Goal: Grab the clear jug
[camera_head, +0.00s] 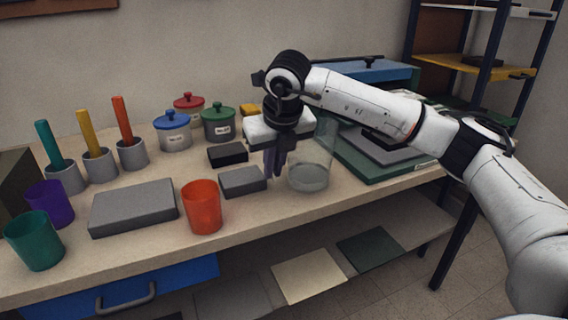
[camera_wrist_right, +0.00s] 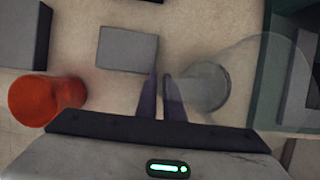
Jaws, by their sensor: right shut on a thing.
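The clear jug (camera_head: 309,176) stands on the workbench right of centre, see-through with a greyer bottom. In the right wrist view the jug (camera_wrist_right: 205,88) lies just right of my fingers. My right gripper (camera_head: 275,168) points down at the jug's left side. In the wrist view its two dark purple fingers (camera_wrist_right: 159,82) are close together, shut on the jug at its left edge. The clear material makes the exact part between the fingers hard to see. The jug looks upright, and its base appears at bench height. My left gripper is not in view.
A grey block (camera_head: 242,181) and a black block (camera_head: 228,154) lie left of my gripper. An orange cup (camera_head: 202,207) stands front left. Lidded pots (camera_head: 220,123) stand behind. A green board (camera_head: 375,163) lies close right of the jug. Bare bench shows in front.

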